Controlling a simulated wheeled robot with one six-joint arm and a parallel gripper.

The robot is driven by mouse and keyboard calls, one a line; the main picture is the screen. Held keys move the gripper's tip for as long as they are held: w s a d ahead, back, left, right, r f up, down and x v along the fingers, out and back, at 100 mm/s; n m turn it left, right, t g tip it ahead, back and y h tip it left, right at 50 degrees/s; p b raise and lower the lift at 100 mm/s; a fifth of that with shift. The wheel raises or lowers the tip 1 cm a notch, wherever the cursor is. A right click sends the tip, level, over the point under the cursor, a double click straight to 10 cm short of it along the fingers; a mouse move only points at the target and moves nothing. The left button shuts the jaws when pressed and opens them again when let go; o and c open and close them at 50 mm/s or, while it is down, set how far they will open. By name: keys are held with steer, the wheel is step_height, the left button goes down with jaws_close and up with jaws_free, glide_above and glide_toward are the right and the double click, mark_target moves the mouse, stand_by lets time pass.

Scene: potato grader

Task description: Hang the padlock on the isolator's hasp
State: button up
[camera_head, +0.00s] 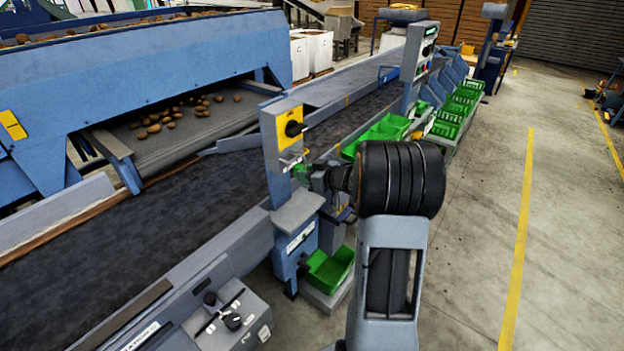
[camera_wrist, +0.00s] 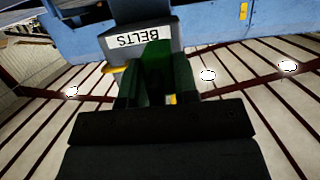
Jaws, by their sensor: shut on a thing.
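The isolator (camera_head: 283,127) is a yellow-faced box with a black knob on a blue-grey post in the head view. A pale plate, perhaps the hasp area, shows under the knob. My gripper (camera_head: 306,174) is just below and right of it, partly hidden by my wrist. In the wrist view my gripper (camera_wrist: 156,88) is shut on a green thing (camera_wrist: 157,60), which looks like the padlock. Its shackle cannot be made out. Behind it is a grey box with a BELTS label (camera_wrist: 130,39). I cannot tell whether the padlock touches the hasp.
A conveyor belt (camera_head: 110,230) runs behind the post. A grey control box (camera_head: 228,318) stands at front left. A green bin (camera_head: 330,268) sits low beside the post, and more green crates (camera_head: 450,118) line the belt.

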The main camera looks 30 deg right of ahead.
steer(key=shift+w+a+b, duration=0.25)
steer(key=shift+w+a, duration=0.1)
steer(key=shift+w, duration=0.4)
steer(key=shift+w+a+b, duration=0.25)
steer(key=shift+w+a, duration=0.1)
steer(key=shift+w, duration=0.4)
steer(key=shift+f, duration=0.65)
steer(key=o, duration=0.9)
steer(key=shift+f, duration=0.1)
steer(key=shift+o, duration=0.2)
steer(key=shift+s+d, duration=0.1)
steer(key=shift+s, duration=0.05)
